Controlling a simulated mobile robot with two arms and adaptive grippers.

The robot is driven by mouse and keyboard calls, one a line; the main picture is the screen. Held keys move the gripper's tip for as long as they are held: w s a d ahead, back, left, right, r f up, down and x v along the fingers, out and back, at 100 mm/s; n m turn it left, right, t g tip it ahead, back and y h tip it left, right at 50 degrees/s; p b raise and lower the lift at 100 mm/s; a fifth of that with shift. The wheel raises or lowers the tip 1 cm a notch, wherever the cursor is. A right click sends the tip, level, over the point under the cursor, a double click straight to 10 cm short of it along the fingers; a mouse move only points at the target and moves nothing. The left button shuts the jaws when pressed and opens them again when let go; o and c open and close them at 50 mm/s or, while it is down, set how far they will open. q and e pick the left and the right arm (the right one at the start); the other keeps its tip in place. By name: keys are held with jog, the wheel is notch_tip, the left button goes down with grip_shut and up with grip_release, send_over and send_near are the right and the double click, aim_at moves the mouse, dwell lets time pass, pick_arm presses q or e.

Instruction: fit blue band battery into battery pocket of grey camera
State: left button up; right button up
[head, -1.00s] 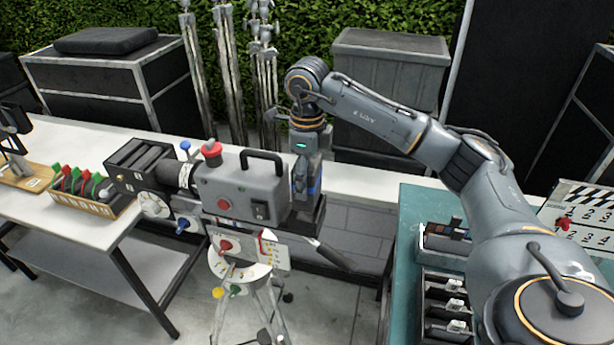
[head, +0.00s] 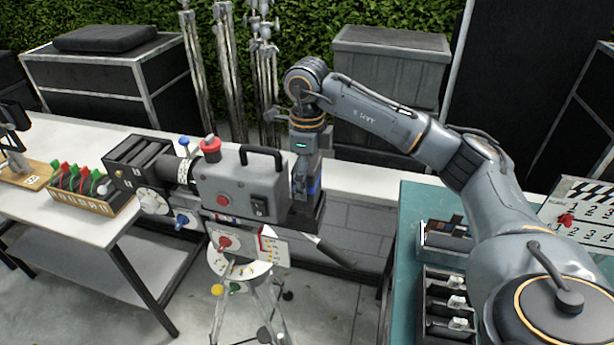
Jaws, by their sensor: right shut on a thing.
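The grey camera (head: 225,190) stands on a tripod (head: 255,290) in the middle, its black lens box at the left and a handle on top. My right gripper (head: 306,190) points down at the camera's right rear end. It is shut on the blue band battery (head: 315,187), of which a strip of blue shows beside the fingers. The battery is at the dark bracket behind the camera body. The gripper and the camera hide most of the battery and the pocket, so I cannot tell how deep it sits. My left gripper is not in view.
A white table (head: 130,240) at the left holds a wooden rack (head: 85,200) of red and green clips. A teal table (head: 408,235) at the right holds a black charger tray (head: 445,300) and a clapperboard (head: 585,210). Light stands (head: 225,70) and a grey bin (head: 390,80) stand behind.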

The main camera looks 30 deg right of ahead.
jog(key=shift+f+b, duration=1.55)
jog(key=shift+f, duration=0.55)
jog(key=o, duration=1.6)
notch_tip(320, 180, up, 12)
jog(key=shift+r, duration=0.1)
jog(key=shift+s, duration=0.1)
